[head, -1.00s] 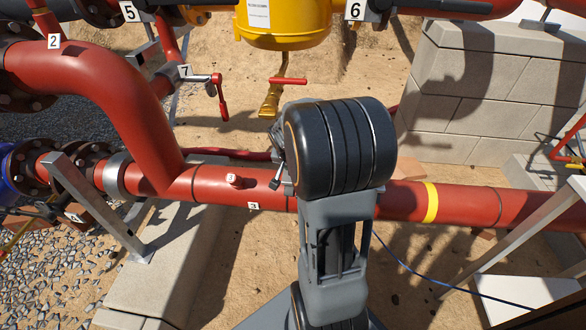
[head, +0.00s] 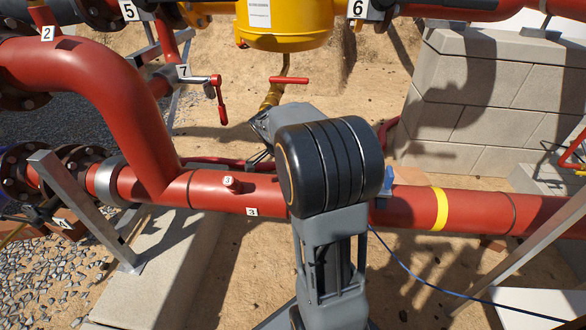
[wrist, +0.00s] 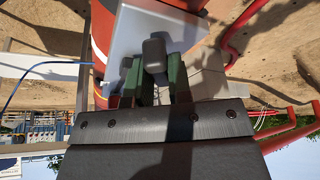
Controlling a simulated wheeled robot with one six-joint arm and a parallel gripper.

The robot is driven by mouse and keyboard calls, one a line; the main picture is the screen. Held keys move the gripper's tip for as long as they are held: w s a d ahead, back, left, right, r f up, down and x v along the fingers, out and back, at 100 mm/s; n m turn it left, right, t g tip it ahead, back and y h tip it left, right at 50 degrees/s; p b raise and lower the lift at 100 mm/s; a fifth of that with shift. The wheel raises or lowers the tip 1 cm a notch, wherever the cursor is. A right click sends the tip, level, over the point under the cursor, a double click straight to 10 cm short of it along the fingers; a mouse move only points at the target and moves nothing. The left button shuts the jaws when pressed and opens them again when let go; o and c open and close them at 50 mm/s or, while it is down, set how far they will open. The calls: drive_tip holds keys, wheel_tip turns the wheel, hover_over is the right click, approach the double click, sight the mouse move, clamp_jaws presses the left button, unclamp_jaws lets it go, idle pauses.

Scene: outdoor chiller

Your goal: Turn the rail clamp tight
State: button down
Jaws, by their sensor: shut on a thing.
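In the wrist view my gripper (wrist: 154,78) has its two dark green fingers on either side of a dark, rounded knob (wrist: 154,50). The gripper is shut on this knob, which appears to be the rail clamp's. The knob stands in front of a flat grey plate (wrist: 135,35) lying by the red pipe. In the head view my arm's dark round joint covers the gripper and the clamp, so neither can be made out there. How tight the clamp is cannot be told.
A red pipe (head: 475,208) with a yellow band (head: 440,208) runs across behind my arm. A red-handled valve (head: 218,98) and a yellow vessel (head: 285,22) are farther back. A block wall (head: 490,95) stands at right. A blue cable (head: 440,282) trails at lower right.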

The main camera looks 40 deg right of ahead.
drive_tip(key=shift+m, duration=0.5)
drive_tip(key=c, duration=1)
unclamp_jaws()
drive_tip(key=shift+c, duration=0.2)
drive_tip(key=shift+r, duration=0.1)
drive_tip(key=shift+w+a+r, duration=0.1)
drive_tip(key=shift+a+r, duration=0.05)
drive_tip(key=shift+r, duration=0.2)
drive_tip(key=p+v, duration=0.2)
drive_tip(key=v, duration=0.3)
drive_tip(key=shift+p, duration=0.35)
drive_tip(key=w+a+p, duration=0.2)
drive_tip(key=a, duration=0.9)
drive_tip(key=shift+w+a+f, duration=0.15)
drive_tip(key=shift+w+f, duration=0.25)
drive_tip(key=shift+f, duration=0.05)
